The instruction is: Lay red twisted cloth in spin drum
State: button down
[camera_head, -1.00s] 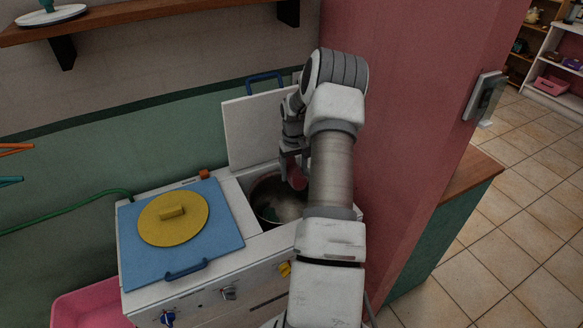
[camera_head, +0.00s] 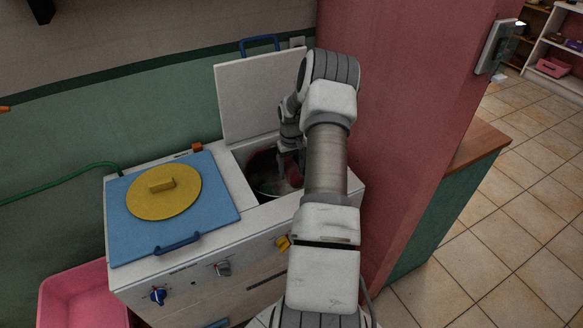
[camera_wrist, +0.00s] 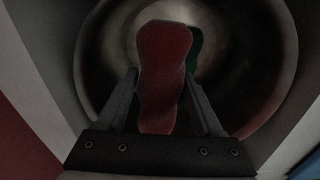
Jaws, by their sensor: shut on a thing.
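The red twisted cloth (camera_wrist: 163,80) stands out between the two fingers of my gripper (camera_wrist: 163,103) in the wrist view. My gripper is shut on it, and the cloth points into the round metal spin drum (camera_wrist: 268,65). In the head view, my gripper (camera_head: 289,164) reaches down into the open drum well, and the spin drum (camera_head: 264,189) is partly hidden by my arm. A dark green thing (camera_wrist: 195,45) shows behind the cloth inside the drum. I cannot tell whether the cloth touches the drum floor.
The white lid (camera_head: 258,98) stands open behind the drum. A blue cover (camera_head: 215,213) with a yellow disc (camera_head: 145,203) lies on the left of the washer. A red wall (camera_head: 410,130) is close on the right. A pink tub (camera_head: 72,300) stands at the lower left.

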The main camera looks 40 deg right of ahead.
notch_tip(320, 180, down, 16)
jog(key=b, duration=1.1)
grip_release()
jog(key=shift+s+f, duration=0.1)
jog(key=shift+s, duration=0.05)
notch_tip(320, 180, up, 18)
jog(key=p, duration=0.3)
jog(key=shift+f+p, duration=0.2)
jog(key=shift+p, duration=0.1)
jog(key=shift+w, duration=0.2)
jog(key=shift+r, duration=0.1)
